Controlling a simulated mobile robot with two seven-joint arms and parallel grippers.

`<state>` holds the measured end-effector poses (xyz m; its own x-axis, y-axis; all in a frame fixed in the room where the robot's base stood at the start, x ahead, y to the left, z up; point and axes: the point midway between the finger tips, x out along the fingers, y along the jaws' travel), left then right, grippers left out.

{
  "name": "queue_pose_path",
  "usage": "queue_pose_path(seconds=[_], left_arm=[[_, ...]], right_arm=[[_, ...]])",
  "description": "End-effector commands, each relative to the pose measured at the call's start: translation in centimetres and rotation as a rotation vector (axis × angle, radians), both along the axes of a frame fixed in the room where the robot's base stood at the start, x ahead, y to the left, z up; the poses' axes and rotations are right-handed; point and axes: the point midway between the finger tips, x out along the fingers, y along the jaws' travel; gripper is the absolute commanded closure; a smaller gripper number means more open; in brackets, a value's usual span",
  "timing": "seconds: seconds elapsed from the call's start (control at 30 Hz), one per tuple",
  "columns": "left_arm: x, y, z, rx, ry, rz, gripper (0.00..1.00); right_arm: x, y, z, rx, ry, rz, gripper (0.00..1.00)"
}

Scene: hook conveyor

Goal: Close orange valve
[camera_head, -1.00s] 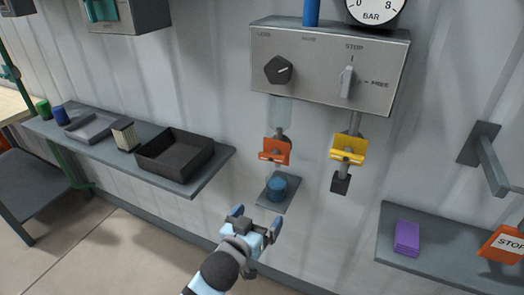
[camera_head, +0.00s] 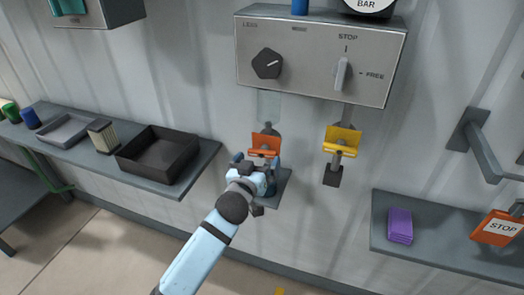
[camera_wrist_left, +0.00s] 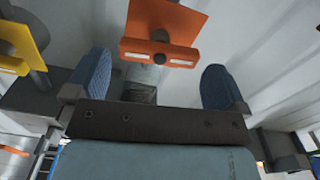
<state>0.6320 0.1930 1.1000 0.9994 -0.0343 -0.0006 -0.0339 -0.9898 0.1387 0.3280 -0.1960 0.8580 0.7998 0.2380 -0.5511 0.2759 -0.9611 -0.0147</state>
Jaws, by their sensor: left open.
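The orange valve (camera_head: 264,147) is an orange plate on a pipe below the grey control box. My left gripper (camera_head: 256,166) is just below and in front of it in the head view, with its fingers pointing up toward it. In the left wrist view the orange valve (camera_wrist_left: 160,48) stands ahead, between and beyond the two blue fingertips of my left gripper (camera_wrist_left: 158,85). The fingers are wide apart with nothing between them, and I see no contact. A blue cup below the valve is mostly hidden by the gripper. My right gripper is not in view.
A yellow valve (camera_head: 342,140) hangs to the right, and it also shows in the left wrist view (camera_wrist_left: 22,45). The control box (camera_head: 318,58) is above. A shelf (camera_head: 200,165) with a black tray (camera_head: 158,152) is at left. A right shelf (camera_head: 440,250) holds purple blocks (camera_head: 400,226).

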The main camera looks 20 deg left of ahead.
Motion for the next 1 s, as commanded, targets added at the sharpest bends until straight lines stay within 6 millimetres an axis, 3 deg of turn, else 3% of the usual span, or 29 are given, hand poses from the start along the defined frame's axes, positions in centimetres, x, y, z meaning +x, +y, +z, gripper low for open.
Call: queue_pose_path(seconds=[0.23,0.6,0.63,0.77,1.0], left_arm=[[3.3,-0.1,0.0,0.002,0.001,0.0,0.0],[3.9,-0.1,0.0,0.0,0.0,0.0,0.0],[3.9,-0.1,0.0,0.0,0.0,0.0,0.02],[3.9,-0.1,0.0,0.0,0.0,0.0,0.32],[3.9,-0.2,0.0,0.056,-0.002,0.0,0.33]], right_arm=[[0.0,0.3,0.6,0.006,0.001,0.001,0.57],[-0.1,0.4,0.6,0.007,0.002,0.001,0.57],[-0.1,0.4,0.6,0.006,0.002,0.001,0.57],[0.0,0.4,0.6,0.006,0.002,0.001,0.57],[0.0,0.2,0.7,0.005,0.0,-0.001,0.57]])
